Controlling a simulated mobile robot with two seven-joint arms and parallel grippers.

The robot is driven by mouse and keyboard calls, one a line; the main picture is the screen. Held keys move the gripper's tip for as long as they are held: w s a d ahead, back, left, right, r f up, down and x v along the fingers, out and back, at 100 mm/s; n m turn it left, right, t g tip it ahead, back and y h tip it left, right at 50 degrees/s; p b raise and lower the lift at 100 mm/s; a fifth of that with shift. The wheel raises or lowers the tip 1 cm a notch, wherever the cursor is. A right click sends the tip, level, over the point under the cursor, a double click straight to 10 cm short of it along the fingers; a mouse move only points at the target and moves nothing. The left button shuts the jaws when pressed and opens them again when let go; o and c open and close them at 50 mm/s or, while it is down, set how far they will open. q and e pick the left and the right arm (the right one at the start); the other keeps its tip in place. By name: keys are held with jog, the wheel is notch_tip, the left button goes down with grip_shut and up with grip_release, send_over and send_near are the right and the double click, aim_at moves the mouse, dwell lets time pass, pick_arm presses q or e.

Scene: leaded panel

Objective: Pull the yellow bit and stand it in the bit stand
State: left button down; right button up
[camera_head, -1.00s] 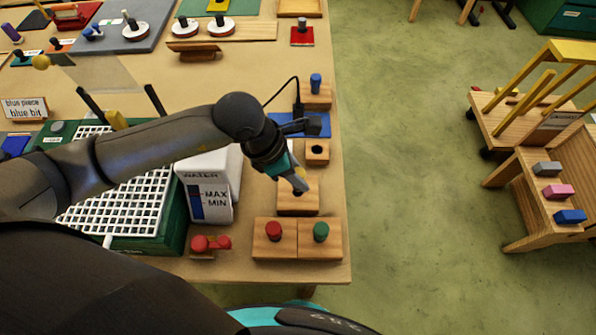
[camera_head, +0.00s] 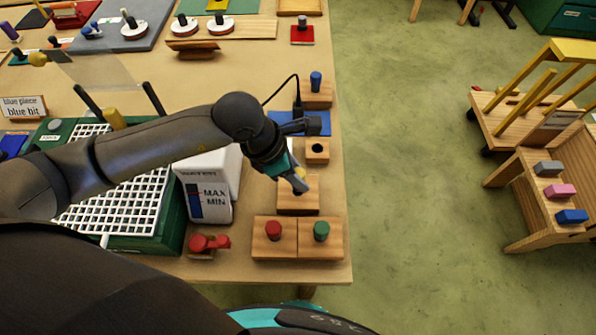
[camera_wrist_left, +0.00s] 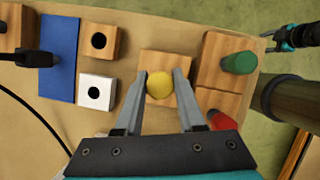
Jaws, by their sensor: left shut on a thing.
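My left gripper (camera_head: 300,188) is shut on the yellow bit (camera_wrist_left: 160,85), with one finger on each side of it in the left wrist view. A bit of yellow also shows at the fingers in the head view. The bit is over a wooden block (camera_head: 310,200); I cannot tell whether its lower end is still in the block. A wooden block with an empty round hole (camera_head: 317,150) stands just behind; it also shows in the left wrist view (camera_wrist_left: 115,42). A white-topped block with a hole (camera_wrist_left: 97,80) is beside it. My right gripper (camera_wrist_left: 285,40) shows small at the wrist view's edge.
Two wooden blocks hold a red peg (camera_head: 273,231) and a green peg (camera_head: 321,231) in front. A blue peg (camera_head: 316,82) stands behind. A white water tank (camera_head: 208,190) and a green bin with a white grid (camera_head: 120,205) lie left. The table's right edge is close.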

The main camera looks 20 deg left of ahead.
pick_arm(q)
jog(key=shift+f+b, duration=1.1)
jog(key=shift+f, duration=0.1)
jog(key=shift+c, duration=2.2)
grip_release()
jog(key=v, duration=1.5)
jog(key=shift+r, duration=0.15)
jog(key=shift+s, duration=0.1)
